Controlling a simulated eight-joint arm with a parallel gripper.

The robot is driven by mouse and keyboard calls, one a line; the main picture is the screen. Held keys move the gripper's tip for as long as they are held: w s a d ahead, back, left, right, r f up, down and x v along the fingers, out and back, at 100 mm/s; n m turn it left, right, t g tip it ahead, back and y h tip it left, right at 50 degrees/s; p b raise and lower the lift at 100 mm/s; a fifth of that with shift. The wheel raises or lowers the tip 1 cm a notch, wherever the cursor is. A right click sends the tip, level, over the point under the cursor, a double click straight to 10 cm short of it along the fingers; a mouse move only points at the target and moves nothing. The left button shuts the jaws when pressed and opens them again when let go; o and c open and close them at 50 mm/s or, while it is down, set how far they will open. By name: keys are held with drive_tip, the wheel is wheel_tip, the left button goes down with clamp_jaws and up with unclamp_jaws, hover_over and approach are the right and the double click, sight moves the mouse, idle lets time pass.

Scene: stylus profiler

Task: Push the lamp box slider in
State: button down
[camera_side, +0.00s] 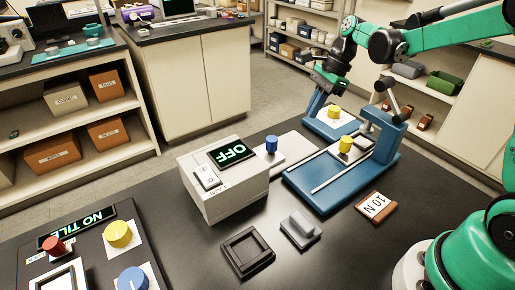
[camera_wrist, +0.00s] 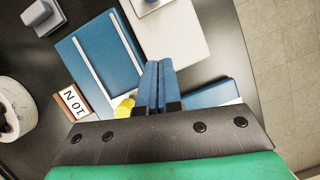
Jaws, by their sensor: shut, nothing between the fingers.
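The lamp box (camera_side: 225,188) is a pale box with a lit sign (camera_side: 231,152) reading OFF. A flat white slab (camera_side: 294,149) extends from its right side, with a blue knob (camera_side: 271,144) near the box; the slab looks like the slider, but I cannot be sure. The slab also shows in the wrist view (camera_wrist: 180,35). My gripper (camera_side: 312,112) is right of and behind the slab, its blue fingers pointing down. In the wrist view the fingers (camera_wrist: 157,64) are together and empty, overlapping the slab's near edge.
A blue base with rails (camera_side: 316,190) and a yellow knob (camera_side: 345,144) stands close by. Another yellow knob (camera_side: 334,112) is near my fingers. A 10 N block (camera_side: 376,206), a grey block (camera_side: 300,228) and a dark square frame (camera_side: 247,251) lie in front.

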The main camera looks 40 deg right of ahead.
sight(269, 157)
drive_tip(key=x, duration=0.6)
drive_tip(key=a, duration=0.3)
drive_tip(key=shift+w+a+r, duration=0.15)
drive_tip(key=shift+w, duration=0.25)
drive_tip(key=shift+w+a, duration=0.1)
drive_tip(key=shift+a, duration=0.2)
drive_tip(key=shift+a, duration=2.3)
